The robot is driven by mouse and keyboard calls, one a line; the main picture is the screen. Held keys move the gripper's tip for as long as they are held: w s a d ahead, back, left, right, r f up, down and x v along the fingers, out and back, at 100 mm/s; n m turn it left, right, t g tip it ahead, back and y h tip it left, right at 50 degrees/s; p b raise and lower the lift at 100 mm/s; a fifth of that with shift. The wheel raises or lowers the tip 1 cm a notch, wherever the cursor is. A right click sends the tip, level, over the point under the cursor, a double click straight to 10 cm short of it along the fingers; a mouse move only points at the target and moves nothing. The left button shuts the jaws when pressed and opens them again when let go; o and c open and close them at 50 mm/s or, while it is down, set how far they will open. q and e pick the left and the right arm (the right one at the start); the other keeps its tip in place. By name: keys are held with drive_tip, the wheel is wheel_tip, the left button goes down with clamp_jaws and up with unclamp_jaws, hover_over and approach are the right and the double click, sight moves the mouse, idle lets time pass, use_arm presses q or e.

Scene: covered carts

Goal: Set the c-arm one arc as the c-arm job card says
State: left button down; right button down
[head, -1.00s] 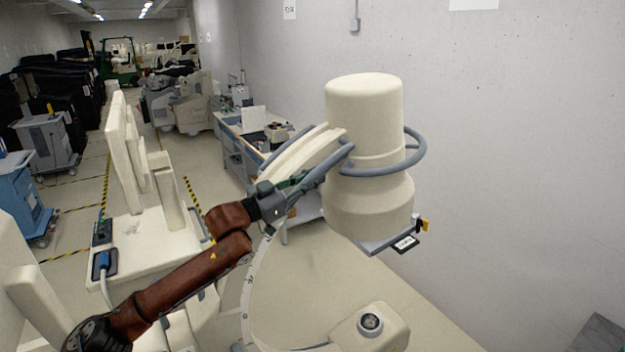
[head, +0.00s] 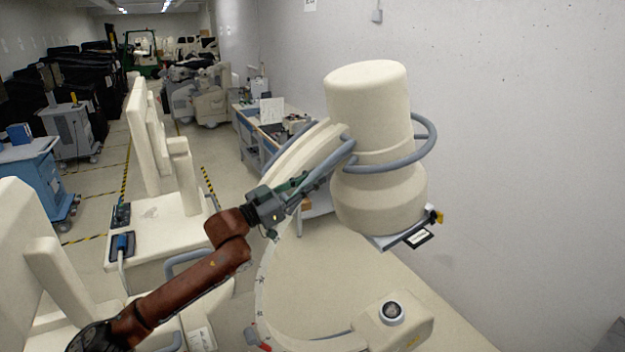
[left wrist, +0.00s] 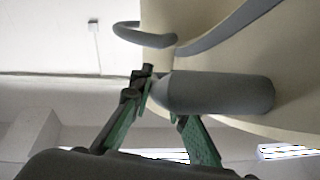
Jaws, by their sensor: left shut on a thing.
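The cream c-arm has a large round detector head (head: 368,115) at its top and a curved arc (head: 262,285) with scale marks on its lower part. A grey-blue handle rail (head: 425,150) rings the head. A lower housing (head: 412,325) with a round dark lens sits at the arc's bottom. My left gripper (head: 300,186) is at the arc's upper left, beside the head. In the left wrist view its green-lined fingers (left wrist: 168,105) are shut on a grey handle bar (left wrist: 225,92). My right gripper is not in view. No readable job card shows.
A small label (head: 418,237) and yellow piece (head: 437,216) are at the head's lower edge. A cream console (head: 165,235) stands left of my arm. A workbench (head: 245,130) is behind; a blue cart (head: 35,180) is far left. The wall (head: 530,150) borders the right.

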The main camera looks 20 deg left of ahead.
use_arm(q)
drive_tip(key=c, duration=1.8)
unclamp_jaws()
drive_tip(key=shift+s+r, duration=0.1)
drive_tip(key=shift+r, duration=0.15)
drive_tip(key=shift+a, duration=0.1)
drive_tip(key=v, duration=0.8)
drive_tip(key=shift+f, duration=0.15)
drive_tip(key=shift+v, duration=1.9)
